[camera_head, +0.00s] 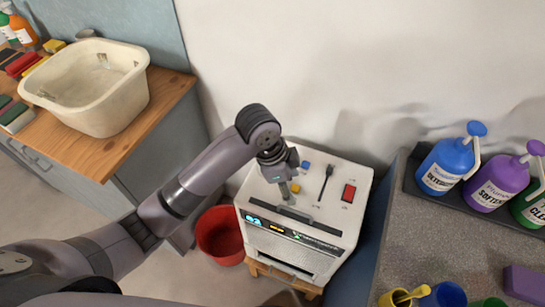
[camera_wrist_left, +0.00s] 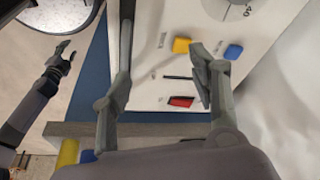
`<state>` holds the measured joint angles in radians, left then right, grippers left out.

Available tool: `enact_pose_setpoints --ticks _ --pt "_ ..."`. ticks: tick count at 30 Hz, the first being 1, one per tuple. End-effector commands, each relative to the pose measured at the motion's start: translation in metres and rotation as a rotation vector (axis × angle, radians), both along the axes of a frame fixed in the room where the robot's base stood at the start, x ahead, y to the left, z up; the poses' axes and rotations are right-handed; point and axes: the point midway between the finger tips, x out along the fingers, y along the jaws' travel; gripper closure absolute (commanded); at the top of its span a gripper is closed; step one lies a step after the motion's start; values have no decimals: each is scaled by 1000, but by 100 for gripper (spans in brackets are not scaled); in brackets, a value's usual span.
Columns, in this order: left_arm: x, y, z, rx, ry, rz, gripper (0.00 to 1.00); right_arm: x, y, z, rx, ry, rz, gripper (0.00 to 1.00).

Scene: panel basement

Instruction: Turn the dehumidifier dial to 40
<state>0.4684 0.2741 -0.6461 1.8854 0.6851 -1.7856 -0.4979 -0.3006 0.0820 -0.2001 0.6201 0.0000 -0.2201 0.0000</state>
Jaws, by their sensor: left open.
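The dehumidifier (camera_head: 330,222) is a white box with a lit display on its front edge, low against the wall. In the left wrist view, part of a round pale dial (camera_wrist_left: 238,8) with dark markings shows at the top edge, cut off; its setting cannot be read. In the head view the dial is not clearly visible. My left gripper (camera_head: 290,195) is over the panel's left part; its fingers are apart and empty in the wrist view (camera_wrist_left: 158,78). A dark gripper, apparently my right one (camera_wrist_left: 62,58), shows at the wrist view's left; its opening is unclear.
The panel also bears a red switch (camera_head: 348,193), a black lever (camera_head: 327,181), a blue button (camera_head: 304,165) and a yellow button (camera_wrist_left: 181,45). A red bucket (camera_head: 219,235) stands left of the dehumidifier. Bottles, including a blue one (camera_head: 446,165), stand right.

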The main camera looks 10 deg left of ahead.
Motion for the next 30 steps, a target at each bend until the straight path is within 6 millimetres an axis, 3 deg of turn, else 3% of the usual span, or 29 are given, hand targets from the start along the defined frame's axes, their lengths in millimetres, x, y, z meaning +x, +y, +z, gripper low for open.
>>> enact_pose_setpoints --ticks 1,9,17,23,30 --pt "16 3 12 38 -11 -60 45 0 0 0 0 0 0 60" --pt "72 33 76 213 6 -318 45 0 1 0 0 0 -1 60" --pt "98 59 123 295 32 -407 45 0 2 0 2 -1 -2 60" --pt "99 62 120 302 39 -415 45 0 3 2 4 0 -2 60" --pt "98 62 75 301 41 -416 45 0 3 8 4 0 -2 60"
